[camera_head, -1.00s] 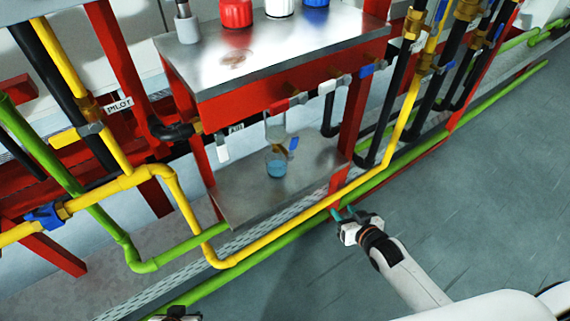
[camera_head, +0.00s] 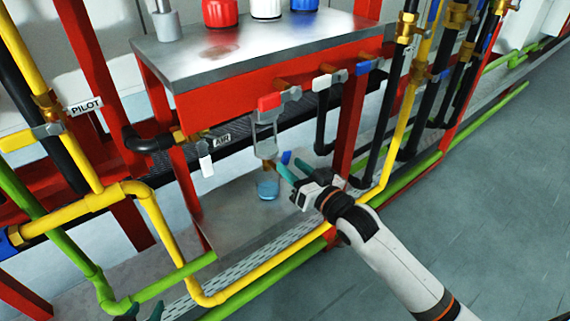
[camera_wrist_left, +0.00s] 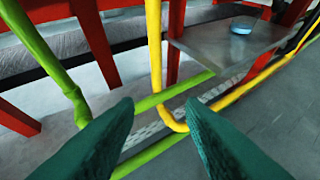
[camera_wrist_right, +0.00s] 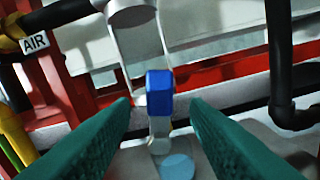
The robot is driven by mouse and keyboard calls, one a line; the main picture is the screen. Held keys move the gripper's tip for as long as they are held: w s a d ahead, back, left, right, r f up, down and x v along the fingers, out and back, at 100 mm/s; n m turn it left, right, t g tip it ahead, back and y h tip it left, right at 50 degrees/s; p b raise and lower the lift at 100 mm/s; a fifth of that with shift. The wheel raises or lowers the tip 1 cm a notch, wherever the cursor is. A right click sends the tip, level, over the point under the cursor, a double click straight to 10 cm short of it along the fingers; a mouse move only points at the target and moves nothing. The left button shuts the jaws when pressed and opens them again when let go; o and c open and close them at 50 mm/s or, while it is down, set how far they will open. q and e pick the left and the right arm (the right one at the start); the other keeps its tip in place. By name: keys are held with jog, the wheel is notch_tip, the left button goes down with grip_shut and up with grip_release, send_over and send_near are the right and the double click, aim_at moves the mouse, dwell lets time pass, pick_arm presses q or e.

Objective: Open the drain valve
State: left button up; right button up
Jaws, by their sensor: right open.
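The drain valve, with a small blue handle (camera_head: 286,157), hangs under a clear filter bowl (camera_head: 264,135) below the red-handled valve. In the right wrist view the blue handle (camera_wrist_right: 160,92) is centred between my teal fingers, with a gap on both sides. My right gripper (camera_head: 291,165) is open and empty, its fingertips close to the handle in the head view. I cannot tell whether they reach around it. A beaker with blue liquid (camera_head: 268,187) stands below the valve. My left gripper (camera_wrist_left: 160,104) is open and empty, near the low pipes; only a bit shows at the head view's bottom edge.
A steel shelf (camera_head: 222,222) lies under the beaker. Yellow pipe (camera_head: 262,267) and green pipe (camera_head: 180,278) run low in front. A red post (camera_head: 350,125) stands right of the bowl. Grey floor (camera_head: 480,220) is clear at right.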

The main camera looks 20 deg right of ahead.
aim_at(282, 160)
jog(key=shift+x, duration=1.75)
pick_arm(q)
jog(key=shift+w+d+r+t+h, duration=0.15)
jog(key=shift+w+d+r+t, duration=0.1)
jog(key=shift+w+r+t, duration=0.3)
jog(key=shift+w+d+r+t+h, duration=0.2)
jog(key=shift+w+r+t, duration=0.25)
jog(key=shift+r, duration=0.2)
pick_arm(e)
grip_shut()
jog(key=shift+s+a+r+n+p, duration=0.1)
jog(key=shift+a+r+n+p, duration=0.15)
jog(key=shift+n+p, duration=0.55)
jog(key=shift+s+a+f+n+p, duration=0.1)
jog(key=shift+a+f+n+p, duration=0.1)
jog(key=shift+n+p, duration=0.55)
pick_arm(q)
jog(key=s+a+f+g+y, duration=0.1)
jog(key=s+a+f+g, duration=0.1)
jog(key=s, duration=0.4)
jog(key=s+a+f+g+y, duration=0.1)
jog(key=s+a+f+g, duration=0.1)
jog(key=s+f+g, duration=0.3)
jog(key=shift+s+a+f+g+y, duration=0.15)
jog(key=shift+s+a+g+y, duration=0.15)
jog(key=shift+s+g, duration=0.55)
jog(key=shift+w+g, duration=0.25)
jog(key=shift+w, duration=0.05)
pick_arm(e)
grip_release()
